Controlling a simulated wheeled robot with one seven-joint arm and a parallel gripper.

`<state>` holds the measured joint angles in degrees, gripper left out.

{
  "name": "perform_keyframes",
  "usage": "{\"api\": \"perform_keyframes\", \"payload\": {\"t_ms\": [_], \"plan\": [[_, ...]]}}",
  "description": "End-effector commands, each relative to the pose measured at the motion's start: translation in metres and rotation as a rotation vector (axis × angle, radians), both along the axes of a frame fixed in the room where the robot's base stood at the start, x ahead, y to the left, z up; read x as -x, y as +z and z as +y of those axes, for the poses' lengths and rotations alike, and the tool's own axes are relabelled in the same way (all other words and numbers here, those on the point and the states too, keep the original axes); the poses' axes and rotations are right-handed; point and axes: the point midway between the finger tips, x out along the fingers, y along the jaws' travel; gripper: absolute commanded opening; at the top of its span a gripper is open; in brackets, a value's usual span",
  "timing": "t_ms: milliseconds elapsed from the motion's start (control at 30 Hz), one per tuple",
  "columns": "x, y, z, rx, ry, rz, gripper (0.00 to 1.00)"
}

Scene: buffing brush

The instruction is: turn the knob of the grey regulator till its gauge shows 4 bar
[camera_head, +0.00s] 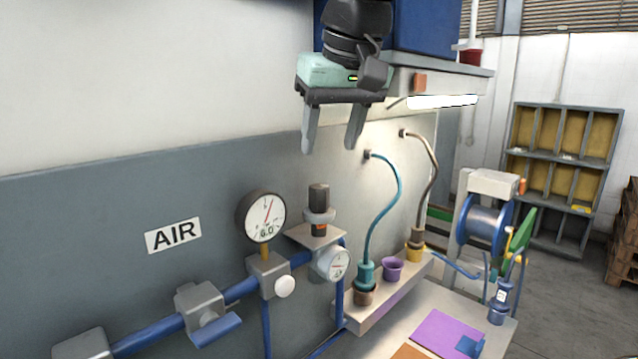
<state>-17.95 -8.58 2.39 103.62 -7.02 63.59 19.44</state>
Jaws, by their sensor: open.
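The regulator's knob (319,198) is a dark upright cylinder with a grey collar and an orange band below it. It stands above a flat bracket on the blue air pipe. The regulator's small round gauge (338,265) sits just below and faces right; its red needle shows, but its value is too small to read.
A lit shelf (440,82) is behind my gripper. Teal (395,185) and brown hoses hang at the right above a holder with cups (392,268). A blue reel (485,225) stands farther right. A valve with a blue handle (218,330) is lower left. The wall left of my gripper is clear.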

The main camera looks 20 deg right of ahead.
Motion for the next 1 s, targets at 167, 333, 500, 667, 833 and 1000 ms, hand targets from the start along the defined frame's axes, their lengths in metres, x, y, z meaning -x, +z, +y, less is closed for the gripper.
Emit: {"api": "perform_keyframes", "payload": {"t_ms": [167, 333, 500, 667, 833, 1000], "plan": [[-0.014, -0.034, 0.001, 0.002, 0.001, 0.005, 0.52], [-0.026, -0.064, 0.002, 0.001, 0.001, 0.006, 0.52], [-0.035, -0.085, 0.002, 0.001, 0.001, 0.003, 0.52], [-0.038, -0.093, 0.002, 0.0, 0.002, 0.001, 0.52], [-0.039, -0.095, 0.003, -0.001, 0.001, 0.0, 0.52], [-0.039, -0.095, 0.003, -0.001, 0.001, 0.0, 0.38]]}}
